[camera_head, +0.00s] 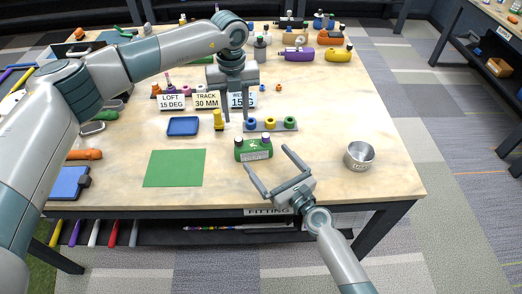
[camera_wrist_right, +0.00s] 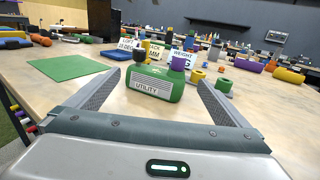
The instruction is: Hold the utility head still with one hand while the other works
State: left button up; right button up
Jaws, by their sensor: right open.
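The utility head (camera_head: 254,155) is a green block with a white label, standing on the table near the front. A black round piece and a purple piece stand up at its top. In the right wrist view the utility head (camera_wrist_right: 152,90) shows its "UTILITY" label between my fingers. My right gripper (camera_head: 269,164) is open and empty, its fingertips just in front of the head; contact is not clear. My left gripper (camera_head: 236,116) is open, pointing down behind the head near a small yellow piece (camera_head: 218,120). Nothing shows between its fingers.
A grey holder (camera_head: 284,124) with coloured rings stands behind the head. Sign cards (camera_head: 172,102) stand further back. A blue tray (camera_head: 183,126) and green mat (camera_head: 174,168) lie left, a metal cup (camera_head: 359,156) right. The table between head and cup is clear.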

aim_at(253, 148)
jog(key=shift+x, duration=2.55)
